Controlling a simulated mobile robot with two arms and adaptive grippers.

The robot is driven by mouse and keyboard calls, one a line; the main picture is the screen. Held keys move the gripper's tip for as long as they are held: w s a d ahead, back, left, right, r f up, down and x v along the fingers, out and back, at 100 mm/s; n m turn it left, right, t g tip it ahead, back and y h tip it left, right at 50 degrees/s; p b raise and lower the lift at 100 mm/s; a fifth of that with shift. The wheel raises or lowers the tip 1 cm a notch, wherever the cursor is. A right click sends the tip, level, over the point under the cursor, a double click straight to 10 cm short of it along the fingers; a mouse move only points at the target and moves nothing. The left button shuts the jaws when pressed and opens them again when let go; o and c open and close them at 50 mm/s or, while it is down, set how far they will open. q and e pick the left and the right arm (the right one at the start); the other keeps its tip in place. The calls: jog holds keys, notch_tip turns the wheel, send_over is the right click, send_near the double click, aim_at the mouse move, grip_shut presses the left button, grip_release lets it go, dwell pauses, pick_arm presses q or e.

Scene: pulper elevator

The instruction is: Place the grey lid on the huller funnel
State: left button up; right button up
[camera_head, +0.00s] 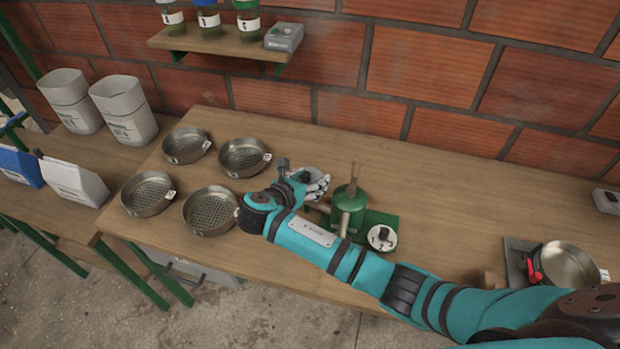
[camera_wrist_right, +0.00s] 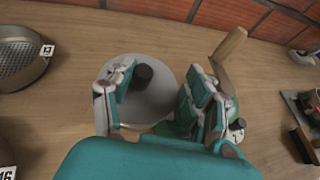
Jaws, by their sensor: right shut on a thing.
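The green huller (camera_head: 347,208) stands on the wooden table, with a wooden handle upright at its top. My right gripper (camera_head: 318,184) is just left of the huller's top. In the wrist view my right gripper (camera_wrist_right: 160,92) is shut on the grey lid (camera_wrist_right: 150,103), a round disc with a dark knob (camera_wrist_right: 143,76) between the fingers. Part of the green huller (camera_wrist_right: 178,128) shows beside the lid, partly hidden by the fingers. The funnel opening is hidden, so I cannot tell whether the lid touches it. My left gripper is not in view.
Several round sieves (camera_head: 210,209) stand left of my arm. A metal pan (camera_head: 568,266) on a scale is at the right.

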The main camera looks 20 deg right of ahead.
jog(key=shift+f, duration=0.3)
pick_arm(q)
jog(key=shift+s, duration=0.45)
pick_arm(e)
jog(key=shift+f, duration=0.4)
jog(key=o, duration=1.2)
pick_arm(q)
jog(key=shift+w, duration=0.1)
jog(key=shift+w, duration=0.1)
pick_arm(e)
jog(key=shift+r, duration=0.35)
pick_arm(q)
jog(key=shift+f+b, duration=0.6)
jog(key=shift+b, duration=0.05)
pick_arm(e)
jog(key=v, duration=1.2)
